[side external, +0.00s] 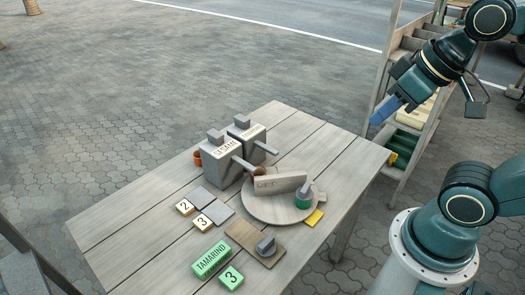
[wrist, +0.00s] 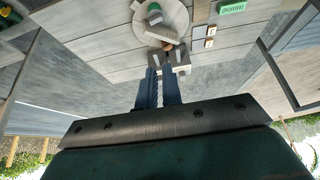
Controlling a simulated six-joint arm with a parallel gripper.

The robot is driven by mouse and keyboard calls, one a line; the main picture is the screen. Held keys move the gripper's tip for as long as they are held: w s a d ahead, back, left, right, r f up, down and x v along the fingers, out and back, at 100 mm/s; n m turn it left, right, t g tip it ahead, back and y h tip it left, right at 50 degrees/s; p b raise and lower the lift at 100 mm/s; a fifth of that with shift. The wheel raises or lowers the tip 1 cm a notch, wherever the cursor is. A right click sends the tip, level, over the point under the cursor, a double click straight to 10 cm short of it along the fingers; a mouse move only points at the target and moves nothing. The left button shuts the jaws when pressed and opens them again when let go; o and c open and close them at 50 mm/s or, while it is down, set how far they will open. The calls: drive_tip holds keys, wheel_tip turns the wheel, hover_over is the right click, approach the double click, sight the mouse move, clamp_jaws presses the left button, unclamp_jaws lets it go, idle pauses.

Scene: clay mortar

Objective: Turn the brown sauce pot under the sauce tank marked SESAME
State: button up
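The sauce tank marked SESAME (side external: 222,168) is a grey box on the table with a grey spout reaching right. A second grey tank (side external: 246,131) stands behind it, its label too small to read. A round turntable (side external: 262,212) lies in front of the spouts. The brown sauce pot (side external: 259,171) shows partly near the SESAME spout's end, behind an upright board; I cannot tell if it is directly under. A green pot (side external: 304,199) with a grey top stands on the turntable's right. My gripper (side external: 386,110) is high, right of the table, empty; its blue fingers (wrist: 160,72) show a narrow gap.
The upright board (side external: 279,184) crosses the turntable. An orange pot (side external: 197,158) is beside the tanks. A wooden plate with a grey knob (side external: 266,246), a green TAMARIND block (side external: 211,260), number tiles (side external: 203,222) and a yellow piece (side external: 314,217) lie nearby. Shelves (side external: 412,125) stand right.

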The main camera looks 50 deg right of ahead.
idle(0.3)
drive_tip(key=o, duration=0.7)
drive_tip(key=shift+c, duration=0.2)
drive_tip(key=shift+w, duration=0.45)
drive_tip(key=n+g, duration=0.6)
drive_tip(key=n, duration=0.4)
hover_over(281, 176)
wheel_tip(281, 176, down, 17)
drive_tip(key=shift+f, duration=0.4)
drive_tip(key=shift+f, duration=0.1)
drive_tip(key=shift+f, duration=6.75)
